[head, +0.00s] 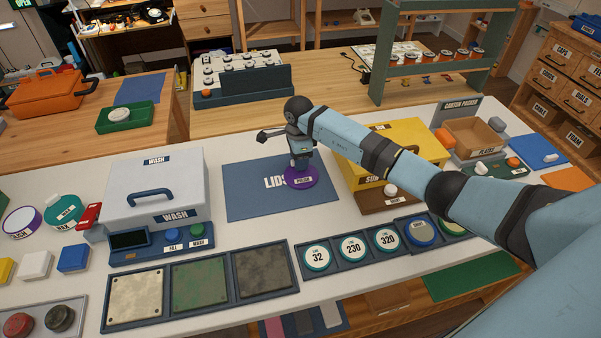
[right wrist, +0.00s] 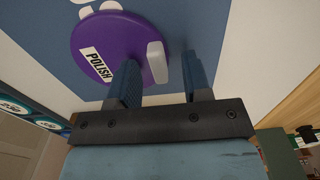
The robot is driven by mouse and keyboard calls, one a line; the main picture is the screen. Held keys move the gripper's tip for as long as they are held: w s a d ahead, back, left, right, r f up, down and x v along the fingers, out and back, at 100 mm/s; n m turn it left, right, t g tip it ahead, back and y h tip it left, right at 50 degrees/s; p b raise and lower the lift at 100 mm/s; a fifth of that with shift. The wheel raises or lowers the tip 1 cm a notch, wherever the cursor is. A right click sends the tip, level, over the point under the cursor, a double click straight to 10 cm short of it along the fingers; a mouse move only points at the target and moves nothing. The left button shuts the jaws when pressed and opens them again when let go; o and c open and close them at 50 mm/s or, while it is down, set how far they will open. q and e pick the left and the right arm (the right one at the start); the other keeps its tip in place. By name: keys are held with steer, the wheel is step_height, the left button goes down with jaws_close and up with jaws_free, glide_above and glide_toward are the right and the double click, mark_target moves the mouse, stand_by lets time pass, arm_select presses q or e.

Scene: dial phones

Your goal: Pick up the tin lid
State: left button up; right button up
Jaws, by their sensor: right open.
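The purple tin lid (head: 312,182), labelled POLISH, lies on the blue LIDS mat (head: 245,203). In the right wrist view the lid (right wrist: 115,50) carries a pale upright grip tab (right wrist: 157,62) near its edge. My right gripper (head: 300,166) points down over the lid. In the right wrist view its two fingers (right wrist: 160,80) are apart, with the tab in line with the gap between them. No contact is visible. In the head view the wrist and gripper hide part of the lid. My left gripper is in no view.
The grey WASH box (head: 155,185) stands left of the mat and the yellow box (head: 400,143) right of it, behind my arm. Grit discs lie in a tray (head: 352,262) in front. A purple-sided tin (head: 22,222) and a teal tin (head: 62,210) are far left.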

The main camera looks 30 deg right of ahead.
jaws_close()
steer(key=shift+r, duration=0.15)
step_height(320, 180, up, 20)
steer(key=shift+b, duration=0.35)
stand_by(0.3)
